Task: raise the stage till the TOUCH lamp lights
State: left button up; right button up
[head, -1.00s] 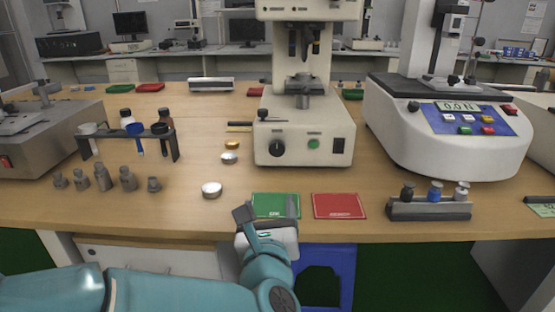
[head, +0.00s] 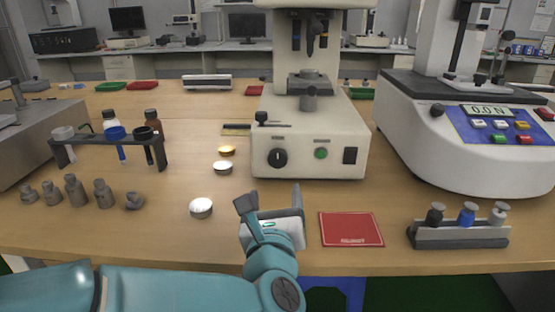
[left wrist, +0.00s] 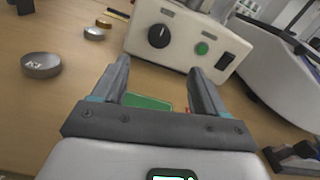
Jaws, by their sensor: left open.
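The white bench tester (head: 309,130) stands at the middle of the table. Its small dark stage (head: 308,83) sits above the base, under the downward-pointing tip (head: 310,48), with a gap between them. A grey round part (head: 309,101) is below the stage. The base front has a black knob (head: 277,157), a round green lamp or button (head: 320,153) and a black switch (head: 350,156); their labels are unreadable. My left gripper (head: 271,200) is open and empty, in front of the base and apart from it. It also shows in the left wrist view (left wrist: 158,72). My right gripper is out of view.
A red mat (head: 351,229) lies right of my gripper; a green mat (left wrist: 148,102) is mostly hidden under it. Metal discs (head: 201,207) lie left. A rack of bottles (head: 108,141), weights (head: 75,190), a small holder (head: 460,236) and a force gauge (head: 465,150) stand around.

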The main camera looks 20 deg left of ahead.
aim_at(278, 160)
pick_arm(q)
jog(key=x, duration=1.4)
jog(key=shift+w, duration=0.1)
jog(key=shift+f, duration=0.1)
jog(key=c, duration=1.1)
